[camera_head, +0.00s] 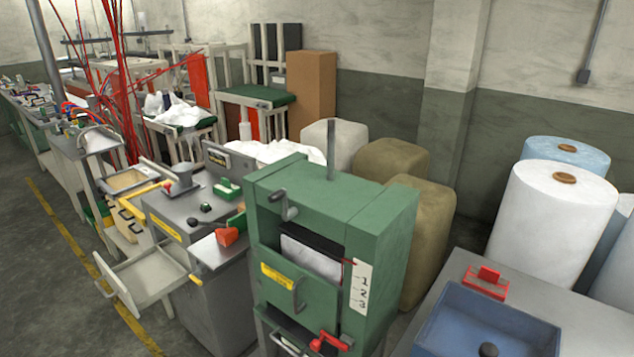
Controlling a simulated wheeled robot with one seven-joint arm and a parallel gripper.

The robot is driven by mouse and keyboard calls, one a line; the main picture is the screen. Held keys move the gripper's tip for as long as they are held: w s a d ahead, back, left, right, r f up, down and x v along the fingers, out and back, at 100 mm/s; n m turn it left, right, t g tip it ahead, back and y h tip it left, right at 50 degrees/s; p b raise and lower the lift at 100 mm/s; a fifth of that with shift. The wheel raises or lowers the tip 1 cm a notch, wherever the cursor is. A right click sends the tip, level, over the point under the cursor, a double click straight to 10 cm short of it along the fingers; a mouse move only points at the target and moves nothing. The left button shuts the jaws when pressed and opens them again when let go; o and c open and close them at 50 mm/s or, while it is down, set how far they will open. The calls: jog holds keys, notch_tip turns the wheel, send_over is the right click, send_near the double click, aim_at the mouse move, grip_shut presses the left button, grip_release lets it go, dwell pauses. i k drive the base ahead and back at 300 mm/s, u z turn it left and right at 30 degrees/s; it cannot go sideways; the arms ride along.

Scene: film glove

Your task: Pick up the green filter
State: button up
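I cannot tell for sure which thing is the green filter. A small green block (227,188) with a light top lies on the grey machine (172,210) left of centre. A smaller dark green piece (205,206) is nearer on the same top. A thin green piece (237,221) stands behind a red-orange part (228,236) at the machine's right end. A large green cabinet (379,228) with a dark opening stands at centre. My gripper is not in view.
An open drawer (150,280) juts out from the grey machine into the aisle. A blue tray (450,325) and a red clamp-like part (487,281) are on the right bench. White rolls (545,225) and wrapped bales (425,220) stand behind. The left floor is clear.

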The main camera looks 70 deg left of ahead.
aim_at(226, 189)
jog(key=z, duration=1.2)
jog(key=i, duration=0.7)
jog(key=u, duration=4.5)
jog(key=i, duration=0.5)
jog(key=z, duration=0.05)
jog(key=k, duration=0.6)
jog(key=u, duration=0.6)
jog(key=i, duration=1)
jog(key=u, duration=0.5)
